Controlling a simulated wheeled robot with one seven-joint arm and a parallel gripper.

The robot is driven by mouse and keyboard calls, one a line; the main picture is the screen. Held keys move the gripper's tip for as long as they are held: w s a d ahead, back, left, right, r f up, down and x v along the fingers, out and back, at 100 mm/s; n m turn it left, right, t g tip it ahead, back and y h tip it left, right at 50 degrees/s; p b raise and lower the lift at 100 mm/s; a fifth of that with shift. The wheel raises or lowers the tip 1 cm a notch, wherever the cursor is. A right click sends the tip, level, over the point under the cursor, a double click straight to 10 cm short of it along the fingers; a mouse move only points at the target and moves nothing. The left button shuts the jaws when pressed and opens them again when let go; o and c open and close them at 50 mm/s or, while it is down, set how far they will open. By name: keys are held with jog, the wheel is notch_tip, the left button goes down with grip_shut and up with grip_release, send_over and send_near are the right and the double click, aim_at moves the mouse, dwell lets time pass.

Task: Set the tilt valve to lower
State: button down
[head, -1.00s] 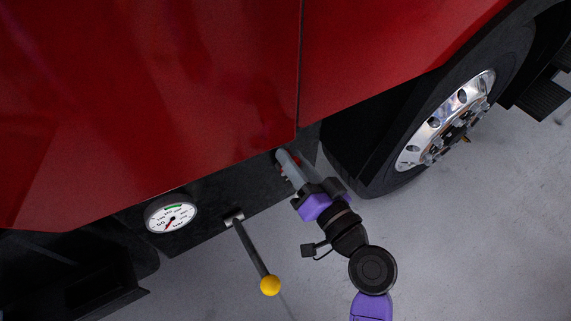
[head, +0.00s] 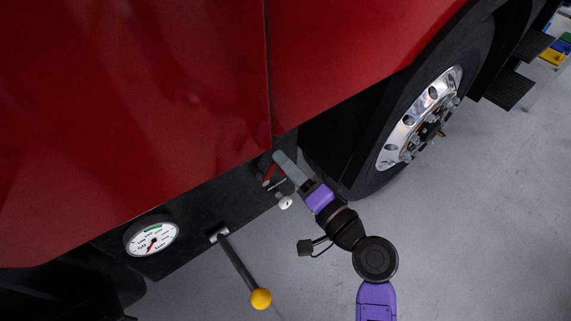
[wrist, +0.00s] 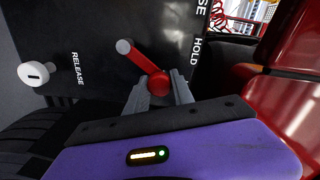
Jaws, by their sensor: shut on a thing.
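The tilt valve is a red lever (wrist: 140,60) on the black panel, with a round pale pivot end and a red ball knob (wrist: 159,83) at the other end. In the wrist view the lever slants from upper left down to the right. My gripper (wrist: 160,88) has one grey finger on each side of the ball and is shut on it. The word HOLD shows right of the ball; another word is cut off at the top, leaving "SE". In the head view the red lever (head: 269,170) shows just left of my gripper (head: 281,160), whose fingers partly hide it.
A white knob (wrist: 36,74) beside the word RELEASE sits left of the lever. A yellow-tipped pump handle (head: 261,298) juts out from the panel, left of my arm. A pressure gauge (head: 152,238) is farther left. A truck wheel (head: 425,118) stands at right, under red bodywork.

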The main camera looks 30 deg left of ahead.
jog(key=shift+s+a+f, duration=0.1)
jog(key=shift+s+f, duration=0.15)
jog(key=shift+f, duration=0.05)
jog(key=c, duration=1.4)
grip_release()
jog(key=o, duration=0.3)
jog(key=shift+r, duration=0.1)
jog(key=shift+w, duration=0.1)
jog(key=shift+r, duration=0.1)
jog(key=v, duration=0.8)
jog(key=shift+b, duration=0.45)
jog(key=shift+w, duration=0.1)
